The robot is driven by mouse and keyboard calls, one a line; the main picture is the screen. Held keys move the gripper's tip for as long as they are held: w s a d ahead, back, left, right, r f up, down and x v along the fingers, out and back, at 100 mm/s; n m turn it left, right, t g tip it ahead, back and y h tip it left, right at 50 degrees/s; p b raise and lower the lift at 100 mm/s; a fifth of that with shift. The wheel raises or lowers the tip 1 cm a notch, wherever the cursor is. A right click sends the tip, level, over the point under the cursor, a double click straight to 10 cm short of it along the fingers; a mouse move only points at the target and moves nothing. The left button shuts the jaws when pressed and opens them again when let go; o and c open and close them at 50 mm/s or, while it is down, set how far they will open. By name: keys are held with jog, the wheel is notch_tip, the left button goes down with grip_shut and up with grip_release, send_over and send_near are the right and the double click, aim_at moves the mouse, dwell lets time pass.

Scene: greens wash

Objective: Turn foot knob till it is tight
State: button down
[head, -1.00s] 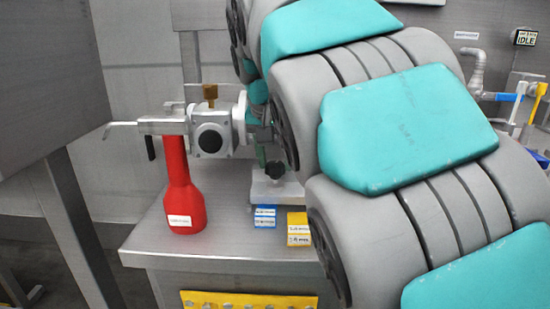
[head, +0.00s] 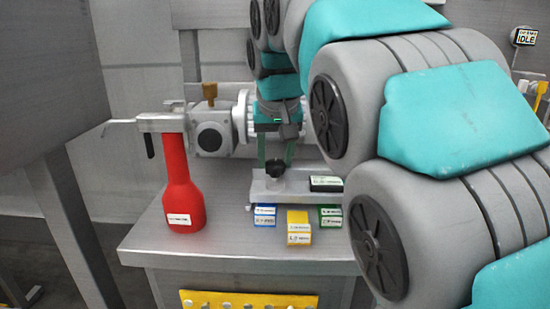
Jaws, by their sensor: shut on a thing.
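The black foot knob (head: 275,170) sits at the left end of the grey foot plate (head: 262,192) on the steel table. My gripper (head: 276,163) points down over it, its two green fingers on the knob's left and right sides. It is shut on the knob. The exact finger contact is too small to make out. The lower stem of the knob is hard to see.
A black labelled block (head: 326,184) lies on the plate. Blue (head: 265,215), yellow (head: 298,228) and green (head: 331,216) labelled blocks sit in front on the steel table (head: 240,240).

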jog(key=shift+c, duration=1.6)
grip_release()
jog(key=v, duration=0.8)
jog(key=shift+f, duration=0.1)
